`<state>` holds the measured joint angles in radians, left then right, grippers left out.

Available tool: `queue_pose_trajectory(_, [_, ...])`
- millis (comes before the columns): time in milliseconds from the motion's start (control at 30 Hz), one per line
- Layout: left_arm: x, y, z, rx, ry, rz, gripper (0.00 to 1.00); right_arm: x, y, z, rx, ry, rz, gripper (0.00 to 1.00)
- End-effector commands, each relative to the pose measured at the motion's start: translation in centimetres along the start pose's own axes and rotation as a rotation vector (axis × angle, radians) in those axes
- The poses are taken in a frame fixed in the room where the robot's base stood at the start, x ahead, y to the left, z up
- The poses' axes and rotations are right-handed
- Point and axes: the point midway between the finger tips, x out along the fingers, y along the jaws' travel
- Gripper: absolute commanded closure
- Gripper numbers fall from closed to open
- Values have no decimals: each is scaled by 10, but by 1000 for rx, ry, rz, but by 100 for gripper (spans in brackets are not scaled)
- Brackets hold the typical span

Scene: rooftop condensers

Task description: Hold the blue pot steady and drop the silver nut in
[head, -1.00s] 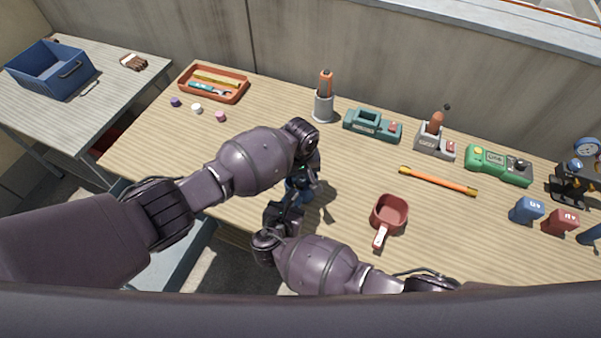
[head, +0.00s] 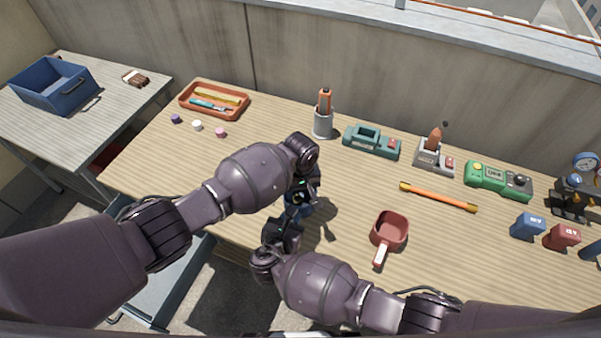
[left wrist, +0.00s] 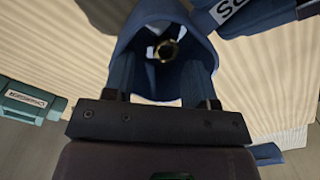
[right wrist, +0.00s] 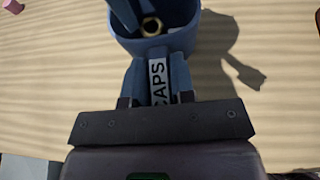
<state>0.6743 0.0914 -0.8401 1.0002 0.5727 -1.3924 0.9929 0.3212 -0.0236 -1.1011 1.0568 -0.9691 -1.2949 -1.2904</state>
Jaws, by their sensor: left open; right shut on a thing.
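The blue pot (head: 294,208) stands near the front edge of the wooden table, mostly hidden by my grippers in the head view. In the right wrist view, my right gripper (right wrist: 160,78) is shut on the pot's part labelled "CAPS", below its rim (right wrist: 160,44). In the left wrist view, my left gripper (left wrist: 163,65) is open, with its fingers at the pot's mouth. The nut (left wrist: 165,50), a small ring that looks brassy here, shows inside the pot's opening, apart from the fingers. It also shows in the right wrist view (right wrist: 152,26). I cannot tell how deep it lies.
A red pan (head: 389,228) lies to the right of my grippers, and an orange rod (head: 438,197) lies behind it. Three small caps (head: 197,126) and an orange tray (head: 238,106) are at the back left. A teal device (head: 370,143) stands behind.

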Motion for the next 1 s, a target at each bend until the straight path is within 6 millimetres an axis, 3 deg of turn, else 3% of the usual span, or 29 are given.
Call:
queue_pose_trajectory(500, [-92, 1, -4, 0, 11, 7, 41, 0, -4, -6, -4, 11, -8, 92])
queue_pose_trajectory(700, [-106, 1, -2, 0, 8, 6, 41, 0, -3, -4, -3, 7, -5, 92])
queue_pose_trajectory(1000, [-108, 1, -1, 0, 5, 4, 41, 0, -2, -2, -3, 5, -4, 92])
